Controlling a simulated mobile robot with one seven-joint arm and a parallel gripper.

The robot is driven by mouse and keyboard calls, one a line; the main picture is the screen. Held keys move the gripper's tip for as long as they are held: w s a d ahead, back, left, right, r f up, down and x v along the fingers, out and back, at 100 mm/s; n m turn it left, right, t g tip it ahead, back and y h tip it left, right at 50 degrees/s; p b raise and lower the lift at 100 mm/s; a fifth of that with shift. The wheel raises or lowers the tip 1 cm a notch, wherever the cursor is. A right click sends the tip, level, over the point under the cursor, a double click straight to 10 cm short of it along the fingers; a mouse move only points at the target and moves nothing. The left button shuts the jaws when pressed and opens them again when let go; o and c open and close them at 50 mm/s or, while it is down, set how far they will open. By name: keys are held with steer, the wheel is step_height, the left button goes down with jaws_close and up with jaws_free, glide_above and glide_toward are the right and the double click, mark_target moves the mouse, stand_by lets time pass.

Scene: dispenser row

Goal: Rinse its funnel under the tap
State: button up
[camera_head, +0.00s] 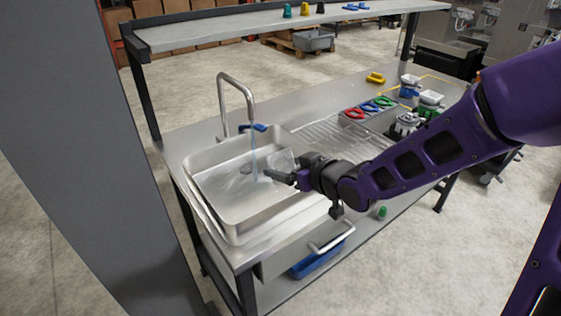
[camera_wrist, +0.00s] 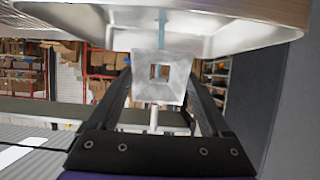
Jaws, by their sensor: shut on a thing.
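A pale, see-through square funnel (camera_head: 284,160) is held over the sink basin (camera_head: 212,157). In the wrist view the funnel (camera_wrist: 146,78) sits between my fingertips, its square opening facing the camera. My gripper (camera_head: 276,177) is shut on it; the fingers also show in the wrist view (camera_wrist: 158,92). The steel tap (camera_head: 222,98) arches over the basin and a thin blue water stream (camera_head: 254,160) runs from it. In the head view the stream falls just left of the funnel. In the wrist view it lines up with the funnel; I cannot tell whether they touch.
A ribbed drainboard (camera_head: 325,139) lies right of the basin. Red, blue and green pieces (camera_head: 370,107) and white containers (camera_head: 410,80) stand farther right. A raised shelf (camera_head: 230,27) runs along the back. A grey column (camera_head: 85,120) stands close on the left.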

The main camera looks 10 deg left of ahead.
steer(key=w+a+f+b, duration=0.1)
steer(key=w+a+b, duration=0.5)
steer(key=w+a, duration=0.1)
steer(key=shift+a+f, duration=0.2)
steer(key=shift+a, duration=0.45)
stand_by(3.3)
steer(key=p+v, duration=0.1)
steer(key=v, duration=0.1)
steer(key=f+p+v, duration=0.1)
steer(key=p+v, duration=0.1)
steer(key=v, duration=0.1)
steer(key=p+v, duration=0.2)
steer(key=shift+s+d+f, duration=0.15)
steer(key=shift+s+d, duration=0.25)
steer(key=shift+d, duration=0.2)
steer(key=shift+s+d+p, duration=0.4)
steer(key=shift+d+p, duration=0.05)
steer(key=shift+p, duration=0.05)
steer(key=shift+f, duration=0.1)
